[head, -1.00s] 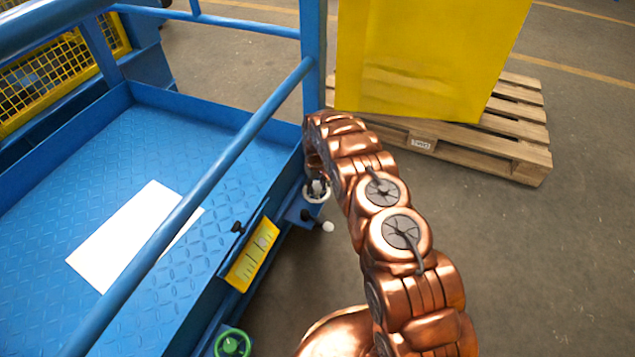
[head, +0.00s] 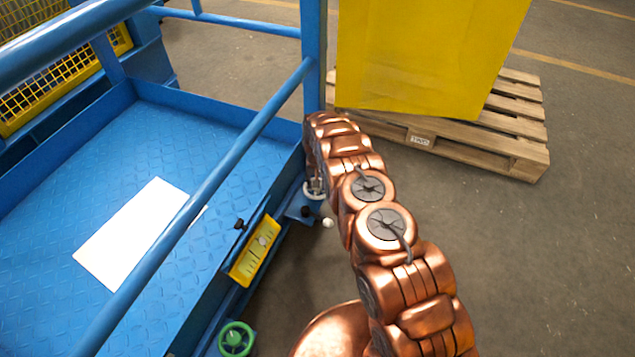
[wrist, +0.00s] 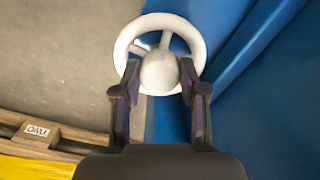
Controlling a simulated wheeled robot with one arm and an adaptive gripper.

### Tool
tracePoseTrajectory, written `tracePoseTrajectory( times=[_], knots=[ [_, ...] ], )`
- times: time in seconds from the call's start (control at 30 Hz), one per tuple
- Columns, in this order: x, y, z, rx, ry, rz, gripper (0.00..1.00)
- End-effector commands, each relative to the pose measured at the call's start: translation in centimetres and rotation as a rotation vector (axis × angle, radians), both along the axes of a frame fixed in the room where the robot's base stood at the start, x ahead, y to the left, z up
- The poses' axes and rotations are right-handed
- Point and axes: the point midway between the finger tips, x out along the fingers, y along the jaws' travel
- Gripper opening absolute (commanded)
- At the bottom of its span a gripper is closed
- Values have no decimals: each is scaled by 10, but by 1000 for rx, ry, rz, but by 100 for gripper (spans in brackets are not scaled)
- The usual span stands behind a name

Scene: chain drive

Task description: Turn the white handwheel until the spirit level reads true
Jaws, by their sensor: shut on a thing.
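The white handwheel (wrist: 193,37) shows in the wrist view, with a round hub and spokes. My gripper (wrist: 158,88) is at its near side, with one finger on each side of the hub, shut on the wheel. In the head view the handwheel (head: 313,192) sits at the blue platform's corner, partly hidden by my copper arm. The spirit level (head: 254,251) is the yellow plate on the platform's side. Its bubble is too small to read exactly.
A green handwheel (head: 236,339) is at the lower edge. Blue rails (head: 225,160) cross above the platform. A yellow box (head: 425,60) stands on a wooden pallet (head: 500,150) behind. Floor to the right is clear.

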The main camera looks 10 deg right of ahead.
Motion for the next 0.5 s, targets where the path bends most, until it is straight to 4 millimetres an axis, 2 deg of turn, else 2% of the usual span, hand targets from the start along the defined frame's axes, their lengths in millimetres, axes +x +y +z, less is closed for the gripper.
tracePoseTrajectory(
  times=[0.33, 0.37, 0.5],
  knots=[
    [-1, 1, -1, 0, 2, -2, 7],
    [-1, 1, -1, 0, 2, -2, 43],
    [0, 0, -1, 0, 1, -2, 58]
  ],
)
